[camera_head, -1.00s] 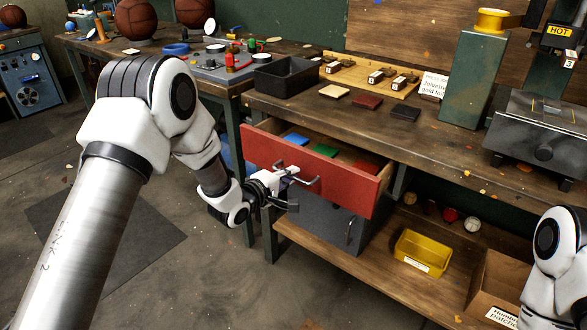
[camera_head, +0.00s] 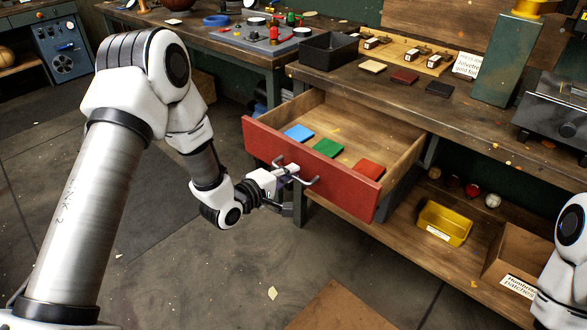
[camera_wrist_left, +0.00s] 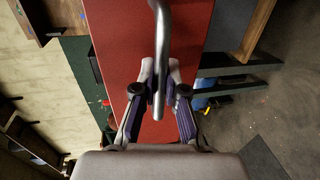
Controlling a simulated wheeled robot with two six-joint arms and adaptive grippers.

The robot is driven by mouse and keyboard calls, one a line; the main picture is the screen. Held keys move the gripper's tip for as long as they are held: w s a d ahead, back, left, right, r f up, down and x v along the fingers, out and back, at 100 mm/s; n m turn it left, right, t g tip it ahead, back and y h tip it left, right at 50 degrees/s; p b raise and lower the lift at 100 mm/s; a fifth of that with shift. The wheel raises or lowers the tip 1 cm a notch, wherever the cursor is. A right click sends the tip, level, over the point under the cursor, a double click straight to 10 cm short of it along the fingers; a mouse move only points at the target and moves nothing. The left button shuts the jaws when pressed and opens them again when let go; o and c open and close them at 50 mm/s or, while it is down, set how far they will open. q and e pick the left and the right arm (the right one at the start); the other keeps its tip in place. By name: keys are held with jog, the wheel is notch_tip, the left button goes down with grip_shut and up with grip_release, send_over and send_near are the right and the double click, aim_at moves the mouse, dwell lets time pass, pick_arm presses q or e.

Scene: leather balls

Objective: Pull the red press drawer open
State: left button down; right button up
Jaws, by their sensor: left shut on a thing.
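The red press drawer (camera_head: 310,172) stands well out from under the workbench in the head view. Its inside shows blue (camera_head: 299,132), green (camera_head: 328,148) and red (camera_head: 369,169) flat pieces lying near the front. My left gripper (camera_head: 287,174) is at the metal bar handle (camera_head: 309,183) on the drawer front. In the left wrist view the fingers (camera_wrist_left: 160,98) close around the grey handle bar (camera_wrist_left: 162,40), with the red front behind it. Of my right side only part of the arm shows at the right edge; its gripper is out of view.
The workbench top (camera_head: 345,85) holds a black tray (camera_head: 328,50) and several small flat pieces. A yellow bin (camera_head: 443,223) and a cardboard box (camera_head: 513,255) sit on the lower shelf. The floor (camera_head: 170,270) before the drawer is mostly clear.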

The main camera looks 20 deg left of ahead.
pick_arm(q)
jog(key=c, duration=1.2)
grip_release()
jog(key=v, duration=1.2)
